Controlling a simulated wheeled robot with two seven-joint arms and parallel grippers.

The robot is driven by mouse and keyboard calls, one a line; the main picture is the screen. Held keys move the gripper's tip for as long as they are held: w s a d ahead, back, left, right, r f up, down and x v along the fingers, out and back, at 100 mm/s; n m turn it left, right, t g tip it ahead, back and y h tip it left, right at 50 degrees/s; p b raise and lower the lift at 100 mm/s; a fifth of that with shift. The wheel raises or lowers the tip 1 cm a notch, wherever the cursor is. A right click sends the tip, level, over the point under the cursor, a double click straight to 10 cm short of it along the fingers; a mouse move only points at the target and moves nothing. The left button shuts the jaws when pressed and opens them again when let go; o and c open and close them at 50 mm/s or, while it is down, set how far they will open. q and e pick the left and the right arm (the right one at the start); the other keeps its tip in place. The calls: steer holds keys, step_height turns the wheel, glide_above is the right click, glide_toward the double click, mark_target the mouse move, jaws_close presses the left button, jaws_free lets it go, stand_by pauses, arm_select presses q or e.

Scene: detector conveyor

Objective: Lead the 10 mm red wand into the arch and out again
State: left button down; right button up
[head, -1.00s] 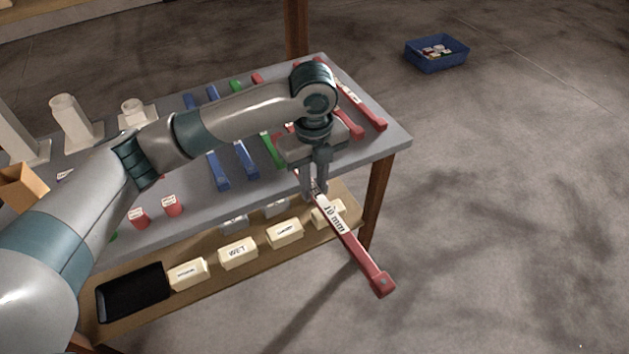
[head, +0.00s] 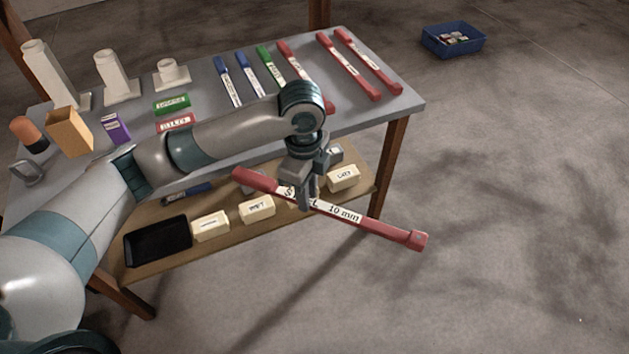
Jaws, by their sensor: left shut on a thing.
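The red wand (head: 385,232) has a white label reading "10 mm". My left gripper (head: 307,200) is shut on it near its middle and holds it in front of the table's edge. From above it appears over the lower shelf and the floor. The wand runs from upper left to lower right, and its right end sticks out past the shelf. The gripper hides part of the label. The arch is not in view. My right gripper is not in view.
The grey table (head: 395,105) carries blue, green and red wands, white stands (head: 117,80) and an orange box (head: 70,132). The lower shelf (head: 190,250) holds a black tray (head: 157,242) and labelled cream blocks. A blue bin (head: 453,40) stands on open floor at right.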

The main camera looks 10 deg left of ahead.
arm_select(q)
steer(key=s+a+f+n+b, duration=0.1)
steer(key=s+a+f+n, duration=0.3)
steer(key=n, duration=0.6)
steer(key=s+a+f+n+b, duration=0.1)
steer(key=s+a+f+n, duration=0.3)
steer(key=n, duration=0.7)
steer(key=shift+s+a+f, duration=0.35)
steer(key=shift+s+a, duration=1.05)
steer(key=shift+s, duration=0.35)
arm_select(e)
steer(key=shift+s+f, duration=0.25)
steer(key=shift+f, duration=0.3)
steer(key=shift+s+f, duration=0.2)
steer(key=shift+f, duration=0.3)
